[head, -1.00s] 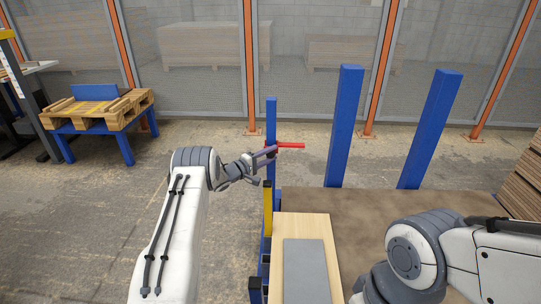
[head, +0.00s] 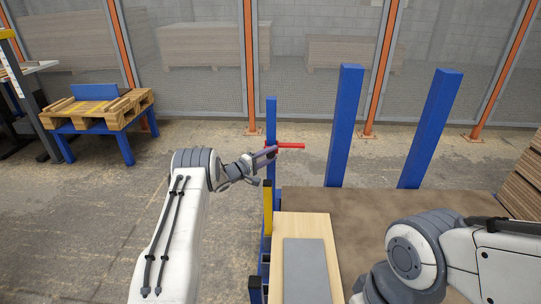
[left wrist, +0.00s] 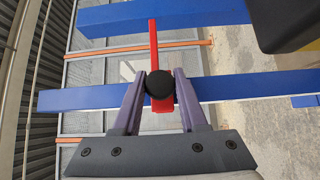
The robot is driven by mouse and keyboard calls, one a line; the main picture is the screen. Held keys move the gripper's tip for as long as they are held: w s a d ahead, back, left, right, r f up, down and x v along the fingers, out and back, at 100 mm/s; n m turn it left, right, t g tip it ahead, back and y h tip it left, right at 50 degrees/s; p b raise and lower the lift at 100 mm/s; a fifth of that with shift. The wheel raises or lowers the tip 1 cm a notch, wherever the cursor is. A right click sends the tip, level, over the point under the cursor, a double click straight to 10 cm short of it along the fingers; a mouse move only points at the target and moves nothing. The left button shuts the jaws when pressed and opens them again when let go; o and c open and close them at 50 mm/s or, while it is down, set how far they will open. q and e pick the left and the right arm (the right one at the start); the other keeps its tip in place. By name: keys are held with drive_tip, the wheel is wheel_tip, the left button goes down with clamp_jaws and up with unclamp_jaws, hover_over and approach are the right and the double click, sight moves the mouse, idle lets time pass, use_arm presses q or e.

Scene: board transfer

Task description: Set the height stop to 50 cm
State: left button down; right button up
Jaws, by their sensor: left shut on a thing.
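The height stop is a red bar (head: 291,145) with a round black knob (left wrist: 160,84), on a thin blue post (head: 271,112). In the left wrist view the red bar (left wrist: 154,45) crosses the blue post (left wrist: 80,98). My left gripper (head: 268,153) is at the post. In the left wrist view its two fingers (left wrist: 160,88) are shut on the black knob, one on each side. No height scale can be read in these views. My right gripper is out of view; only part of my right arm shows in the head view.
Two thick blue posts (head: 346,125) (head: 430,130) stand behind a brown board surface (head: 365,220). A light wood board with a grey panel (head: 305,270) lies in front. A pallet on a blue stand (head: 100,110) is at the left. Floor between is clear.

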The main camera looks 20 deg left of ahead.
use_arm(q)
wheel_tip(320, 180, down, 11)
drive_tip(key=b, duration=0.6)
drive_tip(key=shift+f, duration=0.2)
drive_tip(key=shift+c, duration=2.4)
unclamp_jaws()
drive_tip(key=shift+a, duration=0.1)
drive_tip(key=p+v, duration=0.4)
drive_tip(key=v, duration=0.6)
drive_tip(key=shift+s+r, duration=0.15)
drive_tip(key=shift+s, duration=0.05)
drive_tip(key=shift+a, duration=0.1)
